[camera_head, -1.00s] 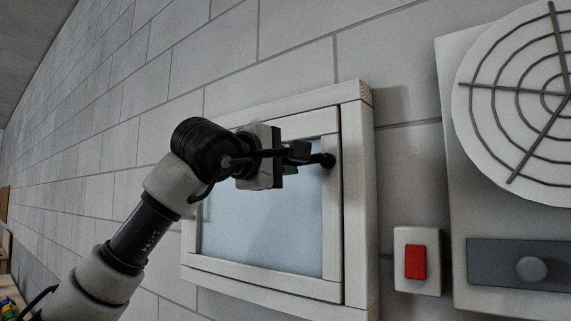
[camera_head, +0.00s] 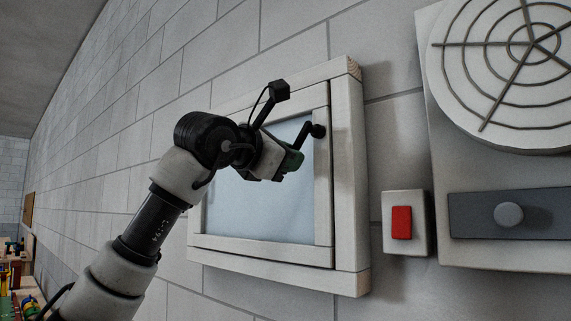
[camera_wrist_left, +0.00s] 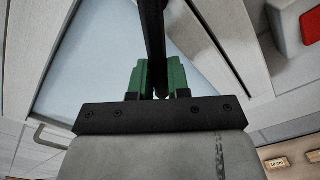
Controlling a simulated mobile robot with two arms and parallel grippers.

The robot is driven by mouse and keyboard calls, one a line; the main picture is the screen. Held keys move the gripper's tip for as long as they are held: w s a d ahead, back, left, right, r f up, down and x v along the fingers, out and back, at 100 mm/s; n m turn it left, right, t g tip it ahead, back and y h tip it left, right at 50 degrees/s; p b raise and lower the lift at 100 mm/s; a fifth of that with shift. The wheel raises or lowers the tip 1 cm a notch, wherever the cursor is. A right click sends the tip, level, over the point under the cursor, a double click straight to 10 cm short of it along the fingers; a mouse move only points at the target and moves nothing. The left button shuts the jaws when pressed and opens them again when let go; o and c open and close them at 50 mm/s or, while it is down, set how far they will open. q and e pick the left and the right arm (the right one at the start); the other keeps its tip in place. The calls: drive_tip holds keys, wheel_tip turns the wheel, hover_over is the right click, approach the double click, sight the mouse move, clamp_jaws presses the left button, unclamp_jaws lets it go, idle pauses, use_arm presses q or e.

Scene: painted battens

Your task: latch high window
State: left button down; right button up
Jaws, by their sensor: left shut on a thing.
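The window (camera_head: 262,195) is a pale pane in a white sash inside a white wooden frame on the block wall. A black handle (camera_head: 317,131) with a round pivot sits on the sash's right side, its lever pointing down and left. My left gripper (camera_head: 296,158) reaches in from the left and is shut on the lever. In the left wrist view the green fingers (camera_wrist_left: 158,80) stand on both sides of the dark handle bar (camera_wrist_left: 152,30). Part of the lever is hidden in the fingers. I cannot tell whether the sash is fully flush. My right gripper is not in view.
Right of the window is a white box with a red switch (camera_head: 401,222). Farther right is a white unit with a round grille (camera_head: 520,50) and a grey panel with a knob (camera_head: 508,214). Coloured items (camera_head: 25,305) lie at the far lower left.

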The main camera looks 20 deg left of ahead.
use_arm(q)
drive_tip(key=d+n+b, duration=0.1)
drive_tip(key=n, duration=0.1)
drive_tip(key=f+n+b, duration=0.1)
drive_tip(key=n, duration=0.1)
drive_tip(key=s+d+n+b, duration=0.1)
drive_tip(key=shift+d+f+n, duration=0.2)
drive_tip(key=shift+d+n, duration=0.15)
drive_tip(key=shift+n, duration=0.05)
drive_tip(key=shift+s+d+n+b, duration=0.1)
drive_tip(key=shift+d+n+b, duration=0.25)
drive_tip(key=shift+n+b, duration=0.35)
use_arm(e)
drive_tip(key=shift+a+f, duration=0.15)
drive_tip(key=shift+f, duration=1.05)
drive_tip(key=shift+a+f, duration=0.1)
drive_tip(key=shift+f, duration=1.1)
use_arm(q)
drive_tip(key=shift+r+n, duration=0.1)
drive_tip(key=shift+n, duration=0.2)
drive_tip(key=c, duration=1.1)
unclamp_jaws()
drive_tip(key=shift+d, duration=0.1)
